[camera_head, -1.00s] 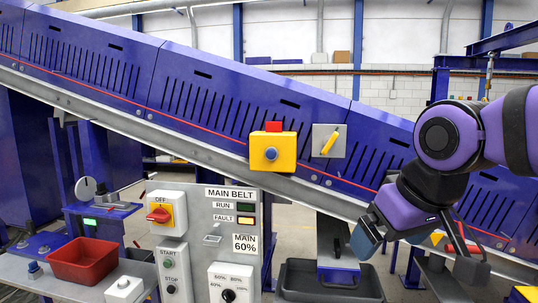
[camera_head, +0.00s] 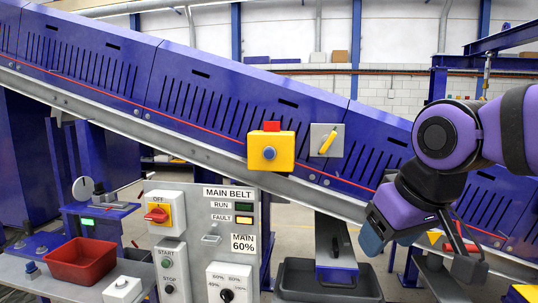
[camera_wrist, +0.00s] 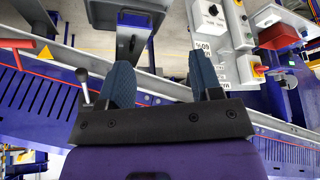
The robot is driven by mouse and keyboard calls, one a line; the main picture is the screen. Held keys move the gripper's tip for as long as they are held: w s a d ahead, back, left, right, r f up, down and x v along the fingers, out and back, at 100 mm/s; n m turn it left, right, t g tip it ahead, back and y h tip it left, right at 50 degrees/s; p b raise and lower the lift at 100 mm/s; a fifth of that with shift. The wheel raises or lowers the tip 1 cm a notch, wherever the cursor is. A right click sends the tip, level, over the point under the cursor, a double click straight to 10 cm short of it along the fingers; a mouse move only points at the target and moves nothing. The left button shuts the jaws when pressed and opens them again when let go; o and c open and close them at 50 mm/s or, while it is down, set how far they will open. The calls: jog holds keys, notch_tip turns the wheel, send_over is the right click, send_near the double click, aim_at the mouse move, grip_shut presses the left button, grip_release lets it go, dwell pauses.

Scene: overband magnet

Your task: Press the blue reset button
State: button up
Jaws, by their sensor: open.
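A blue round button (camera_head: 270,153) sits on the front of a yellow box (camera_head: 287,148) with a red top piece, fixed on the purple sloped conveyor cover. A smaller blue button (camera_head: 32,268) stands on the bench at the far left; I see no readable label on either. My gripper (camera_head: 390,240) is low and to the right of the yellow box, well apart from it. Its two blue-padded fingers are open and empty, as the wrist view (camera_wrist: 163,82) also shows. The yellow box does not show in the wrist view.
A yellow lever on a grey plate (camera_head: 320,132) is just right of the yellow box. The MAIN BELT panel (camera_head: 205,255) stands below left, with a red rotary switch (camera_head: 157,214) and lit FAULT lamp. A red bin (camera_head: 82,258) and dark bin (camera_head: 330,285) lie low.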

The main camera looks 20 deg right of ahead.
grip_shut()
dwell(1.4)
